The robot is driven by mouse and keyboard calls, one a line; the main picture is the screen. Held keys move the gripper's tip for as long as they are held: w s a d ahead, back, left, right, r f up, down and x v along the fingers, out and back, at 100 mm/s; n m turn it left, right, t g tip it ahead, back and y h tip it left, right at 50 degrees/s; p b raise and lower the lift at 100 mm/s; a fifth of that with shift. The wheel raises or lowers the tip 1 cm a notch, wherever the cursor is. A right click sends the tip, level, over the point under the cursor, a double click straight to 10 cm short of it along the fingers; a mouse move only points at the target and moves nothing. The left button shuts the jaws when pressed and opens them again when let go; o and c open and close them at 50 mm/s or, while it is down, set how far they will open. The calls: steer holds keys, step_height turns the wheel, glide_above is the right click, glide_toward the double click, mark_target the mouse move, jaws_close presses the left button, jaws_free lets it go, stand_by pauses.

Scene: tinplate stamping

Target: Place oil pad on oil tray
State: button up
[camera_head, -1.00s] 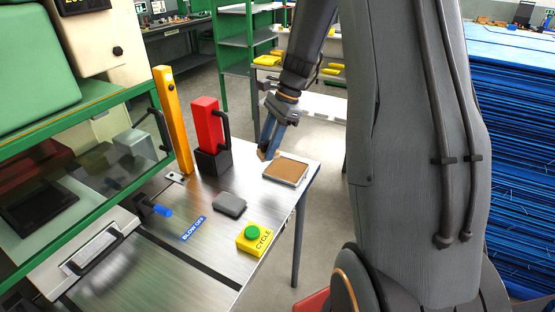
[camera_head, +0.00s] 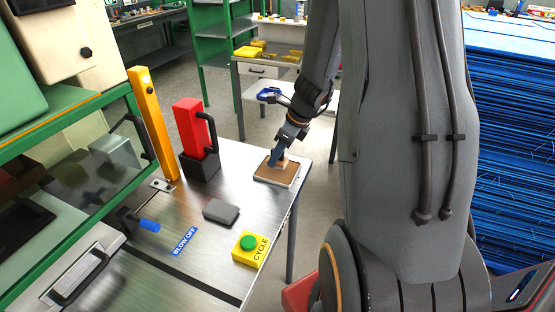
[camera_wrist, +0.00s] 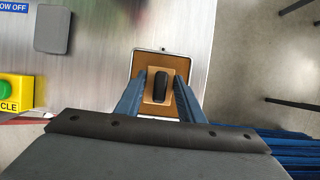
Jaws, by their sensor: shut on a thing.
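The oil pad is a small tan block with a black grip (camera_wrist: 160,86) on top. The oil pad (camera_head: 283,164) is held at the tips of my gripper (camera_head: 277,158). The oil tray (camera_head: 291,180) is a shallow, light-rimmed tray with a brown surface near the table's far right corner. In the wrist view, the pad lies inside the outline of the oil tray (camera_wrist: 165,58). The blue fingers flank the pad's black grip from both sides. The pad is low over the tray or resting on it; I cannot tell whether they touch.
A grey flat block (camera_head: 220,212) and a yellow box with a green CYCLE button (camera_head: 249,246) lie nearer. A yellow post (camera_head: 153,120) stands left. The table's right edge is close to the tray.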

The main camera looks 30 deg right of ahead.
steer(key=shift+f, duration=1.1)
steer(key=shift+d, duration=0.1)
steer(key=o, duration=1.1)
steer(key=shift+f, duration=0.1)
steer(key=shift+r, duration=0.2)
steer(key=v, duration=1.1)
steer(key=s+a+n+g+h, duration=0.1)
steer(key=s+a+n, duration=0.5)
steer(key=n, duration=0.8)
steer(key=s+a+n+h, duration=0.1)
steer(key=s+a+n, duration=0.5)
steer(key=a+n, duration=0.6)
steer(key=shift+f+n+g+h+b, duration=0.35)
steer(key=shift+f+n+g+h, duration=0.1)
steer(key=shift+n, duration=0.75)
